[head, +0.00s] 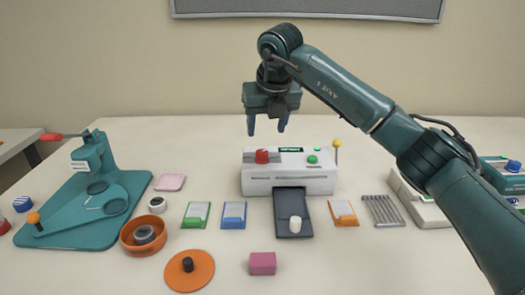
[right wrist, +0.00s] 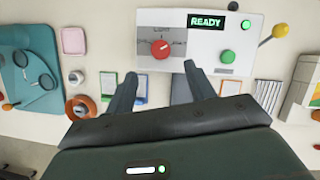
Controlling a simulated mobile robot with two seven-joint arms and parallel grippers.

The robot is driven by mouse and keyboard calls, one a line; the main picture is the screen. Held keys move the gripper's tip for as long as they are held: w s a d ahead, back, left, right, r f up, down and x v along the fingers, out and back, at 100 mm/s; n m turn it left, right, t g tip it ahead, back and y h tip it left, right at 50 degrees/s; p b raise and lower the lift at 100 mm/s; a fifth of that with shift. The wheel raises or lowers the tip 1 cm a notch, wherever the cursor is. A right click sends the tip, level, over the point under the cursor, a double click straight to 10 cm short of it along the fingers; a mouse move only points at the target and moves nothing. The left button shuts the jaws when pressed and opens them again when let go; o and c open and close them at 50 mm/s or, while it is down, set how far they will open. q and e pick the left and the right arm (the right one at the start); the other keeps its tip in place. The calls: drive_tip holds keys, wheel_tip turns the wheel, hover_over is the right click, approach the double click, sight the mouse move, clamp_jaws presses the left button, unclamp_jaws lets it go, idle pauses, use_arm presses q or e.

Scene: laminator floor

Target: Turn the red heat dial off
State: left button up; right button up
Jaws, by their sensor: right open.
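The red heat dial (head: 262,156) sits on the top left of the white laminator (head: 290,184). The right wrist view shows the red dial (right wrist: 160,49) from above, with a pale pointer mark and printed labels around it. A green knob (head: 312,160) and a lit display reading READY (right wrist: 206,21) are on the same panel. My right gripper (head: 267,126) is open and empty, pointing down above the laminator, apart from the dial. In the right wrist view its fingers (right wrist: 159,88) reach toward the panel's near edge. My left gripper is not in view.
A lever with a yellow ball (head: 337,144) stands at the laminator's right. A dark tray (head: 294,221) with a white knob lies in front. Several coloured cards, an orange bowl (head: 143,234), a pink block (head: 262,263) and a teal press (head: 82,205) are on the table.

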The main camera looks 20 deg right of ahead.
sight(262, 152)
drive_tip(key=x, duration=0.9)
drive_tip(key=shift+c, duration=0.5)
drive_tip(key=shift+r, duration=0.1)
drive_tip(key=c, duration=0.9)
drive_tip(key=shift+o, duration=0.2)
drive_tip(key=n, duration=0.1)
drive_tip(key=n+y+p, duration=0.1)
drive_tip(key=shift+d+r+n, duration=0.1)
drive_tip(key=shift+d+n, duration=0.05)
drive_tip(key=shift+n, duration=0.15)
drive_tip(key=shift+n+g+y+p, duration=0.3)
drive_tip(key=shift+n+y+p, duration=0.5)
drive_tip(key=shift+n, duration=1.3)
